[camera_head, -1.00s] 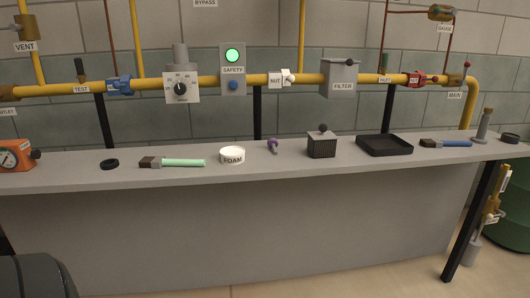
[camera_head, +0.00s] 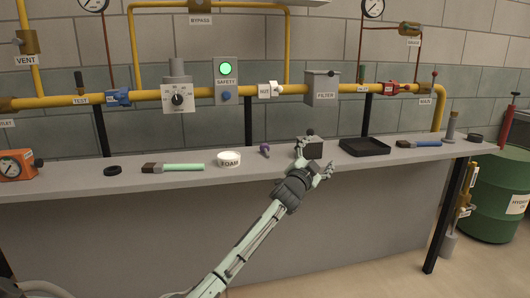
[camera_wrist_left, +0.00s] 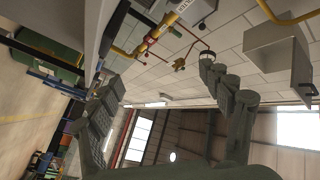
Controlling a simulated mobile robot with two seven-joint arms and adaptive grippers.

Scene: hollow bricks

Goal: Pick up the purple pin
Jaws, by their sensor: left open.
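The small purple pin (camera_head: 265,149) lies on the grey bench (camera_head: 80,182), between the white FOAM tub and the dark filter block. My left gripper (camera_head: 315,158) is open and empty at the bench's front edge, in front of the block and to the right of the pin. Its fingers are apart from the pin. In the left wrist view the two fingers of my left gripper (camera_wrist_left: 160,95) are spread wide with nothing between them, and the pin does not show there. My right gripper is not in view.
A FOAM tub (camera_head: 229,158) and a green-handled brush (camera_head: 172,167) lie left of the pin. The dark block (camera_head: 311,150) and black tray (camera_head: 364,147) stand to its right. A yellow pipe (camera_head: 140,95) with valves runs behind the bench. A green drum (camera_head: 497,195) stands far right.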

